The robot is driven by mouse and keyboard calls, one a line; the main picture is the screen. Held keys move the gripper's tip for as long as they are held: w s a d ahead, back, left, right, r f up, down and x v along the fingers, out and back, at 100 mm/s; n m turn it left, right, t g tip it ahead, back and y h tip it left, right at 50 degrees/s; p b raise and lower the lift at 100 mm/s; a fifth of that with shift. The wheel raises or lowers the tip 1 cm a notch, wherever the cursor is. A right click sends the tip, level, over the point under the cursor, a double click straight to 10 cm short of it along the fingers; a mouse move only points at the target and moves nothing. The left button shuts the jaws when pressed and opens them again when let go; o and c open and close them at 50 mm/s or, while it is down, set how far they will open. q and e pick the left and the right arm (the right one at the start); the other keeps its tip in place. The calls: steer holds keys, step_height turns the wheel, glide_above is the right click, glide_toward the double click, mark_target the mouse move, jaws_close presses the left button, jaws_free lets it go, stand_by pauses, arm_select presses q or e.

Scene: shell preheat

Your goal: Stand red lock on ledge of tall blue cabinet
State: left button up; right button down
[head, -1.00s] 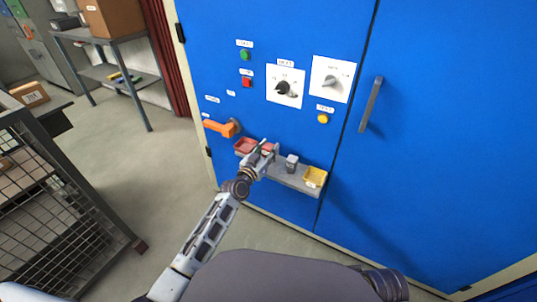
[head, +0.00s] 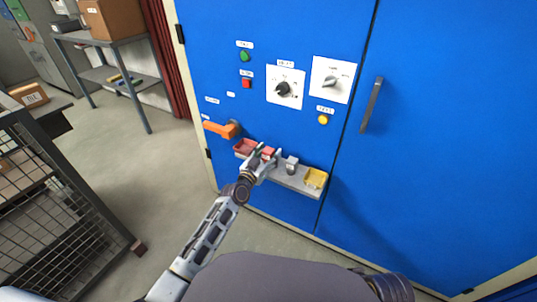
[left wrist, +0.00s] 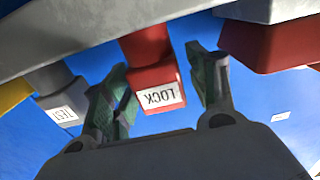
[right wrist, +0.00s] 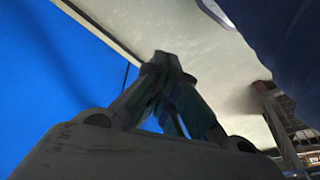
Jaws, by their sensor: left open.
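The red lock (head: 268,152) stands upright on the grey ledge (head: 285,179) of the tall blue cabinet (head: 430,170). In the left wrist view the lock (left wrist: 150,60) appears upside down, with its white LOCK label facing the camera. My left gripper (head: 266,158) is open in front of the ledge. Its fingers (left wrist: 163,68) are on either side of the lock, with a visible gap at each side. My right gripper (right wrist: 165,62) shows only in its own wrist view, with its fingertips together and nothing visible between them.
On the ledge, a red tray (head: 245,146) is left of the lock; a grey block (head: 291,163) labelled TEST and a yellow tray (head: 315,178) are right. An orange handle (head: 220,129) sticks out above left. A mesh cage (head: 60,220) stands at left.

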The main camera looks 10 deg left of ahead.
mark_target(266, 156)
arm_select(q)
steer(key=shift+r, duration=0.15)
arm_select(e)
steer(key=shift+w+r, duration=0.15)
steer(key=shift+r, duration=0.05)
arm_select(q)
steer(key=shift+s+a, duration=0.2)
steer(key=shift+s, duration=0.2)
steer(key=shift+s+a+p, duration=0.1)
steer(key=shift+s+p, duration=0.2)
steer(key=shift+p+v, duration=0.35)
steer(key=shift+v, duration=1.2)
steer(key=p+v, duration=0.1)
steer(key=v, duration=0.6)
steer(key=shift+s, duration=0.2)
arm_select(e)
steer(key=f, duration=0.3)
steer(key=shift+d+f+g, duration=0.25)
steer(key=shift+d+g, duration=0.05)
steer(key=shift+g, duration=0.1)
steer(key=shift+f, duration=0.1)
